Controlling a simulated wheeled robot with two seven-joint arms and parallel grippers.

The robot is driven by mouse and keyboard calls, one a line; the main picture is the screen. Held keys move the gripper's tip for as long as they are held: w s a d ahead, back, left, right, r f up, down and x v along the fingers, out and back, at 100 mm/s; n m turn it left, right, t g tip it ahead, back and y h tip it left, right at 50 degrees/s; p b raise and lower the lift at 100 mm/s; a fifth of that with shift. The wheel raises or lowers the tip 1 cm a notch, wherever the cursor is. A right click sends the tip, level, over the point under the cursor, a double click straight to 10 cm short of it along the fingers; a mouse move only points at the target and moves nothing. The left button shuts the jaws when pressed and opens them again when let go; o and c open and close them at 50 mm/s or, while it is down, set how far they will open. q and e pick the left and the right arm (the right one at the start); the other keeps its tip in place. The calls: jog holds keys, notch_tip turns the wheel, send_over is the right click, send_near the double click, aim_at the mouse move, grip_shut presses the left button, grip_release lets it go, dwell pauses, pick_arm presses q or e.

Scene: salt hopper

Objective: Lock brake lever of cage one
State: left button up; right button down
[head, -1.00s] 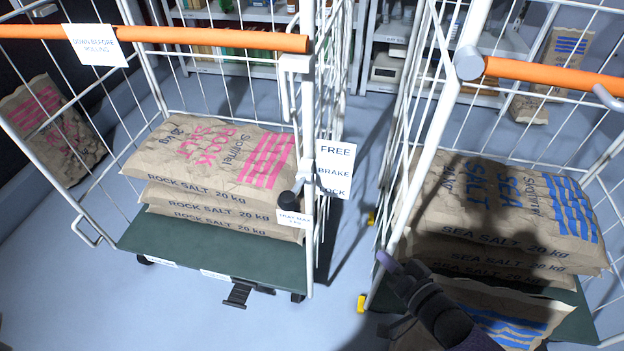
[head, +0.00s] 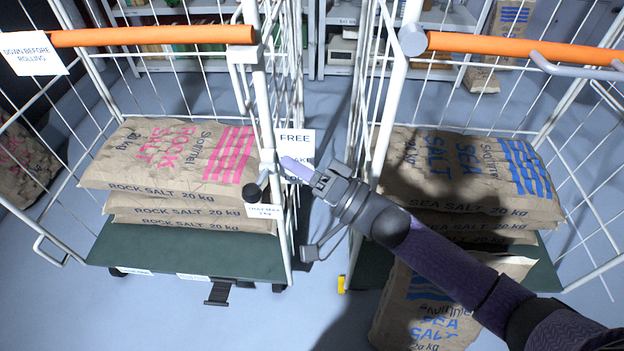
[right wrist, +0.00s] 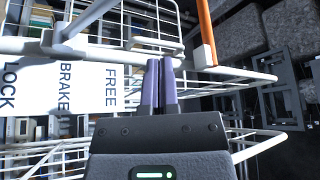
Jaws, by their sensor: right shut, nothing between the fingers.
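The left cage (head: 255,100) has a brake lever (head: 252,191) with a black knob low on its right front post. The knob points down and to the left. A white sign (head: 294,140) beside the post reads FREE at the top; the arm partly covers its lower words. In the right wrist view the sign (right wrist: 62,88) shows FREE, BRAKE and LOCK. My right gripper (head: 287,162) is shut and empty, its purple fingers in front of the sign, right of and above the knob, apart from it. Its fingers (right wrist: 161,84) also show in the wrist view. My left gripper is out of view.
Rock salt sacks (head: 175,155) lie on the left cage's green deck (head: 190,250); a black pedal (head: 219,292) sits below. The right cage (head: 394,100) holds sea salt sacks (head: 465,170). Another sack (head: 425,310) leans at its front. A narrow gap separates the cages.

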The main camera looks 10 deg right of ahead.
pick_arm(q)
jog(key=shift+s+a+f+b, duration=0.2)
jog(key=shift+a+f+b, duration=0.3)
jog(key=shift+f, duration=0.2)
pick_arm(e)
jog(key=a, duration=0.2)
jog(key=a+f, duration=0.1)
jog(key=a, duration=0.1)
jog(key=shift+s+a+f, duration=0.1)
jog(key=shift+s+a, duration=0.1)
pick_arm(q)
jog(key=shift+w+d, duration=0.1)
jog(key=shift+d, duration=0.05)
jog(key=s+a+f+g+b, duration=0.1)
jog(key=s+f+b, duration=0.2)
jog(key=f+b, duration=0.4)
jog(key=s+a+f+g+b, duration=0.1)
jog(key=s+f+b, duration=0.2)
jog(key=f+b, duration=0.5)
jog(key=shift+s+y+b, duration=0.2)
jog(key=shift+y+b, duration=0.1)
jog(key=shift+b, duration=0.15)
pick_arm(e)
notch_tip(320, 180, down, 12)
jog(key=s+n+g+y, duration=0.1)
jog(key=n+g+y, duration=0.6)
jog(key=n, duration=1.2)
jog(key=shift+s+a+g, duration=0.25)
jog(key=shift+s+g, duration=0.05)
jog(key=shift+g, duration=0.4)
